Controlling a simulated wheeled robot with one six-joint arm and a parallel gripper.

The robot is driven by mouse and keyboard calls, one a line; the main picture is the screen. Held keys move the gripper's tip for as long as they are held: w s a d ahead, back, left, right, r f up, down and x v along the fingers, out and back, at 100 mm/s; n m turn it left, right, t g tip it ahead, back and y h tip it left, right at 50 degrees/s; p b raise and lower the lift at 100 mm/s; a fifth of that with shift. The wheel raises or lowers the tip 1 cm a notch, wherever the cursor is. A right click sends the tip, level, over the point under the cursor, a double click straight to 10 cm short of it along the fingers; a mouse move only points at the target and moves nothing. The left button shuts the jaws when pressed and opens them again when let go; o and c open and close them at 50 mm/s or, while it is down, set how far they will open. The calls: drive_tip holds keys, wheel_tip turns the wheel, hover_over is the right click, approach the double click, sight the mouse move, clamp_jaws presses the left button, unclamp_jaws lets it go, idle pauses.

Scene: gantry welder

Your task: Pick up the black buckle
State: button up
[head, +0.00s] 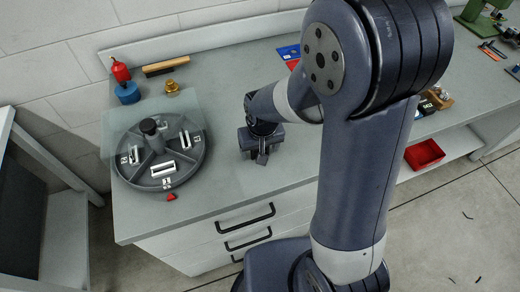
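I cannot make out a black buckle for certain in the head view. A round grey divided tray (143,178) with a dark central knob stands at the left of the bench. Light rectangular frames lie in its sections, one with a dark opening (163,169). My gripper (262,157) points down over the bench, to the right of the tray and apart from it. It is small and dark here, and whether its fingers are open or shut does not show. My arm hides part of the bench behind it.
A clear panel (183,108) stands behind the tray. A small red piece (171,197) lies near the front edge. A red bin (424,154) is below right.

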drive_tip(key=shift+c, duration=0.3)
drive_tip(key=c, duration=1)
